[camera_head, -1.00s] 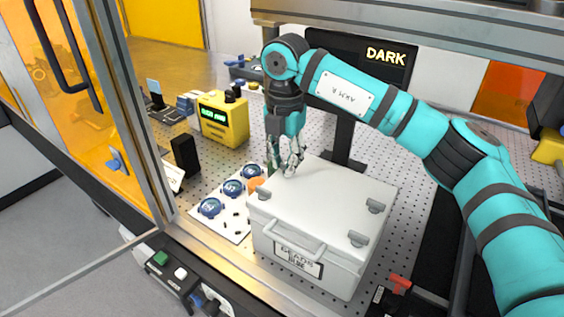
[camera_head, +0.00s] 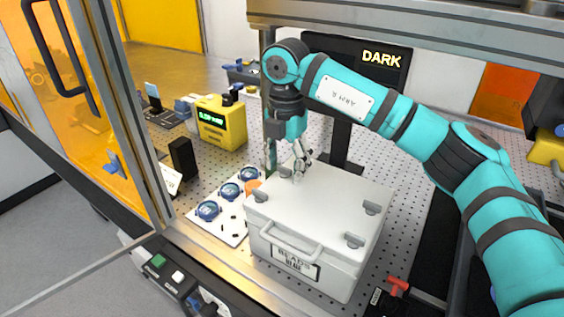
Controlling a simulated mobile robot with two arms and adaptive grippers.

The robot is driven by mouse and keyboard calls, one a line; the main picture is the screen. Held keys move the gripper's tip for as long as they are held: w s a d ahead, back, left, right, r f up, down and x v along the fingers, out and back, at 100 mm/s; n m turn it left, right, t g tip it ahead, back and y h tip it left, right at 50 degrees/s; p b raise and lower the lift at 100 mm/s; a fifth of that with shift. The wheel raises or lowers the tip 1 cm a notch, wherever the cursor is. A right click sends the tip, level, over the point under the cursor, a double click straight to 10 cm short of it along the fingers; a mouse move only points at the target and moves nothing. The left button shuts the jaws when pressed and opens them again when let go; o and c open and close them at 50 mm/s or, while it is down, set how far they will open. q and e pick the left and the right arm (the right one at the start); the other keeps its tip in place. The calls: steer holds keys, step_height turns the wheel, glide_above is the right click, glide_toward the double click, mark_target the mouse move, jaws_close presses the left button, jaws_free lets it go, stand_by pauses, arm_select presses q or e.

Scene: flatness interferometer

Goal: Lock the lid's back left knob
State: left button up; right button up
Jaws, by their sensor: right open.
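A white box labelled BEADS stands on the perforated table, its lid (camera_head: 320,200) closed. The lid's back left knob (camera_head: 284,171) is a small grey piece at the far left edge, partly hard to make out beside my gripper. My right gripper (camera_head: 299,172) points down over the lid, just right of that knob; its fingers look open and empty. I cannot tell whether they touch the lid. Other grey knobs show at the front left (camera_head: 261,196), front right (camera_head: 355,240) and back right (camera_head: 371,208). My left gripper is out of view.
A white plate with blue round pieces (camera_head: 208,211) lies left of the box. A yellow meter (camera_head: 220,122) and a black block (camera_head: 183,158) stand behind it. A dark screen reading DARK (camera_head: 382,58) is at the back. A metal-framed orange door (camera_head: 75,110) stands at left.

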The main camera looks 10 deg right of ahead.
steer(key=shift+s+d+r, duration=0.1)
steer(key=shift+d, duration=0.05)
steer(key=shift+r, duration=0.15)
step_height(320, 180, up, 12)
stand_by(0.3)
steer(key=shift+f, duration=0.25)
